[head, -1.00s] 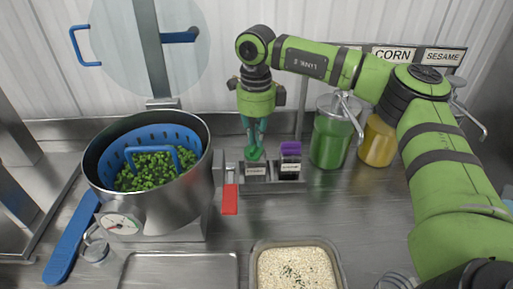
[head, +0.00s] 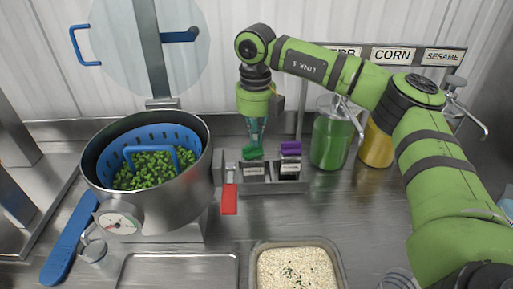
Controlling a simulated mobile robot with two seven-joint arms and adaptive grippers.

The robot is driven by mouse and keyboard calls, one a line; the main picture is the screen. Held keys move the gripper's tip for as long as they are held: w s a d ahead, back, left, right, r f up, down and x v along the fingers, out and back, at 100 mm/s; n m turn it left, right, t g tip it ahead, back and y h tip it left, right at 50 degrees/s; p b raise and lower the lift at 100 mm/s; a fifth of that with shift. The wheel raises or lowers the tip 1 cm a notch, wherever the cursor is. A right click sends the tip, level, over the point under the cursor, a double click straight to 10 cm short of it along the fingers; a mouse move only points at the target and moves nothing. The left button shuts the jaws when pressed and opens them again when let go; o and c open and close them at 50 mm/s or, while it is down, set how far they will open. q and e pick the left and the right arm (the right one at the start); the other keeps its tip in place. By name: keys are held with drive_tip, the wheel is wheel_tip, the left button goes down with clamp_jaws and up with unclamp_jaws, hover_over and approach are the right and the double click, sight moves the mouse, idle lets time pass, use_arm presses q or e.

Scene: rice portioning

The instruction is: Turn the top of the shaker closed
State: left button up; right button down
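A small shaker (head: 254,170) with a green top (head: 251,153) stands in a metal holder behind the rice tray. A second shaker (head: 290,168) with a purple top (head: 290,148) stands just right of it. My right gripper (head: 256,142) points straight down at the green top, with its fingertips at or just above it. The fingers overlap in this view, so I cannot tell whether they grip the top. My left gripper is not in view.
A steel pot (head: 150,205) with a blue basket of green peas is at the left. Green (head: 331,140) and yellow (head: 375,145) dispensers stand right of the shakers. A rice tray (head: 251,262) with dark specks is in front. The counter between is clear.

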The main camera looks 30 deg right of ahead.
drive_tip(key=shift+a+f+m, duration=0.1)
drive_tip(key=shift+f+m, duration=0.2)
drive_tip(key=shift+f, duration=0.15)
drive_tip(key=m, duration=0.3)
drive_tip(key=shift+m, duration=1.2)
drive_tip(key=c, duration=1.4)
unclamp_jaws()
drive_tip(key=shift+w, duration=0.1)
drive_tip(key=shift+w+r+p, duration=0.2)
drive_tip(key=shift+r+p, duration=0.2)
drive_tip(key=shift+r, duration=0.35)
wheel_tip(320, 180, up, 7)
drive_tip(key=p, duration=0.4)
drive_tip(key=shift+p, duration=0.35)
